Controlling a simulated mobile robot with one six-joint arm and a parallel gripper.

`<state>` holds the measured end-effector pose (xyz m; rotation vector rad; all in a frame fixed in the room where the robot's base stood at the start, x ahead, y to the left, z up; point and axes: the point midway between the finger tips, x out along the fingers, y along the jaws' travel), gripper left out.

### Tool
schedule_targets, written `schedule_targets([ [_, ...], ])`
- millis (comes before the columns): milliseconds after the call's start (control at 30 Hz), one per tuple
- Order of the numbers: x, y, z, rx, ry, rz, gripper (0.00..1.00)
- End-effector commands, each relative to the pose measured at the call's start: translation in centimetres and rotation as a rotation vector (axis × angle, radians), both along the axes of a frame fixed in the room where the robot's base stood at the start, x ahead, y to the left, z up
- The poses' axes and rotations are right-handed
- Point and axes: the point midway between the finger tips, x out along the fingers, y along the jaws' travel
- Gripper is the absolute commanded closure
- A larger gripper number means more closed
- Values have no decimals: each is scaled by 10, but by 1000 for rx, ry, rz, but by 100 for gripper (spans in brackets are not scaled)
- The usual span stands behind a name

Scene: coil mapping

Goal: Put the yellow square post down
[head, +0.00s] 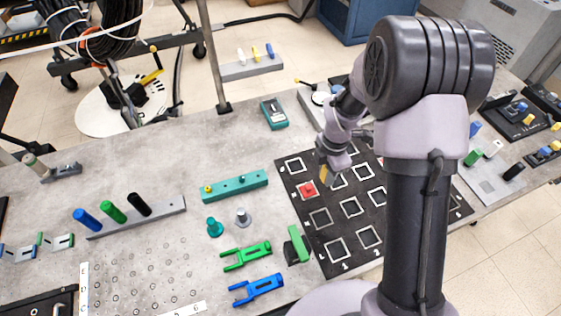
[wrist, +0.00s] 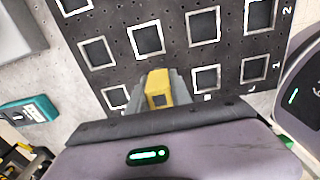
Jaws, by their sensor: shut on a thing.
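My gripper (head: 329,172) is shut on the yellow square post (head: 323,173) above the black board (head: 333,247) with white square outlines. In the wrist view the yellow square post (wrist: 157,80) shows between the grey fingers of my gripper (wrist: 158,92), with the outlined squares of the black board (wrist: 175,60) beyond. I cannot tell whether the post touches the board. My arm hides part of the board's right side.
A teal meter (head: 274,113) lies beyond the board. A teal bar (head: 234,186), a green fork-shaped part (head: 246,256) and a blue one (head: 257,289) lie left of it. A green block (head: 297,244) stands by its left edge. Bare grey table (head: 165,150) lies farther left.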

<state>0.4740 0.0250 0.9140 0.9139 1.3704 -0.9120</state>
Motion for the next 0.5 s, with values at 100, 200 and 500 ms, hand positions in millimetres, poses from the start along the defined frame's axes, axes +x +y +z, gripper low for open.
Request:
schedule_targets([
  [100,24,25,-7,-1,-1,5,100],
  [200,43,46,-10,1,-2,3,100],
  [500,78,82,-12,0,0,1,100],
])
